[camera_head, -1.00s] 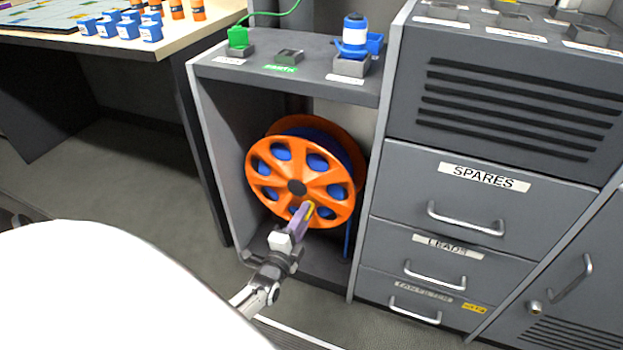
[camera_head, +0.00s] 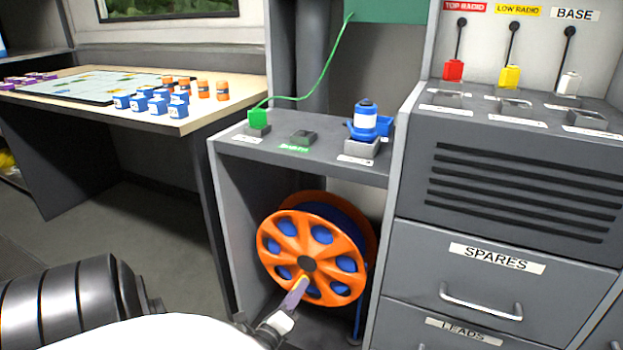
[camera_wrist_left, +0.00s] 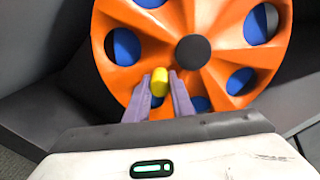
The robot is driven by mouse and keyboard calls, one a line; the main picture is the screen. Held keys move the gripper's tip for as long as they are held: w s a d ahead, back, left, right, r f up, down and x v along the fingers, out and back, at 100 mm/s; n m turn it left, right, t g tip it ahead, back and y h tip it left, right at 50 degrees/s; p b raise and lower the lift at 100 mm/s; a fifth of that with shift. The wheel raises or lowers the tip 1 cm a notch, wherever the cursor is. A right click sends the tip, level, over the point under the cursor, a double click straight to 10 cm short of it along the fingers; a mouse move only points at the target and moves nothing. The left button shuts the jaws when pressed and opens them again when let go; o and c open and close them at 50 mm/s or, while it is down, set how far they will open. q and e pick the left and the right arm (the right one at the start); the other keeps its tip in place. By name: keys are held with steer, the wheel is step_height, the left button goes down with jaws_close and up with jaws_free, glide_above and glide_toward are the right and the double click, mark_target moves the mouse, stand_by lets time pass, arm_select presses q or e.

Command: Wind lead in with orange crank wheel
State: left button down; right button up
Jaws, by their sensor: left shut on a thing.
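The orange crank wheel (camera_head: 290,262) stands upright on its reel in the open bay of the grey cabinet. Blue lead shows through its holes and behind its face. My left gripper (camera_head: 299,287) reaches in from below, its purple fingers shut on the wheel's yellow crank knob, just below the hub. In the left wrist view the knob (camera_wrist_left: 159,82) sits between the two fingertips, below the dark hub (camera_wrist_left: 193,52) of the wheel. The lower part of the reel is partly hidden by my arm. My right gripper is not in view.
The bay's side walls stand close on both sides of the wheel. Drawers (camera_head: 500,270) are at right; a table (camera_head: 190,122) with small blocks is at left.

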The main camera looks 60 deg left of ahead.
arm_select(q)
steer(key=shift+s+a, duration=0.15)
steer(key=shift+s, duration=0.05)
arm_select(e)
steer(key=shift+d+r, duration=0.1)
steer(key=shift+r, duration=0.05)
arm_select(q)
steer(key=c, duration=1.5)
jaws_free()
steer(key=shift+c, duration=0.2)
steer(key=shift+s+d, duration=0.15)
steer(key=shift+d, duration=0.05)
steer(key=p+v, duration=0.2)
steer(key=v, duration=0.7)
steer(key=shift+s+d+p, duration=0.2)
steer(key=shift+s+p, duration=0.15)
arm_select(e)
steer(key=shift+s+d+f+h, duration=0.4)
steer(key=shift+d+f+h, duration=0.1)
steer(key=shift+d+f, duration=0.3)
